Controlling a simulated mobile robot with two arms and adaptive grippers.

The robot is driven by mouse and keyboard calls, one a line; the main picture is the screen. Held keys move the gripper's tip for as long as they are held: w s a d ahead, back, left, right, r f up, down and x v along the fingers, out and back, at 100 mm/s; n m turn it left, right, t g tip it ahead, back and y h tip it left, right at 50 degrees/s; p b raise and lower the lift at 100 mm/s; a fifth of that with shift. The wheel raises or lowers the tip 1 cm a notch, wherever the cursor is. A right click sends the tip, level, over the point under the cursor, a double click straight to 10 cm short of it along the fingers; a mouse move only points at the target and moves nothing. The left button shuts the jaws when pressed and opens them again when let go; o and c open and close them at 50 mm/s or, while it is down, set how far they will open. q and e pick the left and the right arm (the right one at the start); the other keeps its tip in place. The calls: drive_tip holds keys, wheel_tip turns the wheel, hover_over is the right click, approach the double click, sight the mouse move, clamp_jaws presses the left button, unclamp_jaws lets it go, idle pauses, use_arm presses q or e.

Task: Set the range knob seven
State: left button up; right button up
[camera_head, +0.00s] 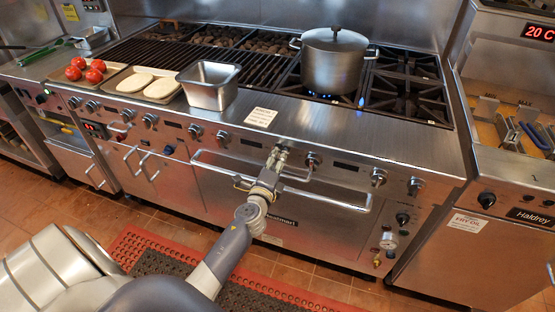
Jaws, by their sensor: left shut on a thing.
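The range (330,120) has a row of several metal knobs along its front panel. My left arm comes up from the bottom left. My left gripper (278,156) is at the front panel, shut on a knob just right of the panel's middle, seventh from the left. The gripper hides most of this knob, so its angle cannot be told. A neighbouring knob (222,138) is to its left and another knob (313,161) is to its right; neither is touched. My right gripper is not in view.
An oven door handle (320,201) runs just below the gripper. A lidded pot (334,62) stands over a lit burner. A metal pan (209,88), a tray of flat breads (147,84) and tomatoes (85,70) are on the left ledge. A fryer (515,175) stands at right.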

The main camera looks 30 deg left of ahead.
use_arm(q)
drive_tip(key=shift+n, duration=0.5)
drive_tip(key=o, duration=1.1)
drive_tip(key=shift+s, duration=0.1)
drive_tip(key=v, duration=1.1)
drive_tip(key=shift+s+d, duration=0.1)
drive_tip(key=shift+s, duration=0.3)
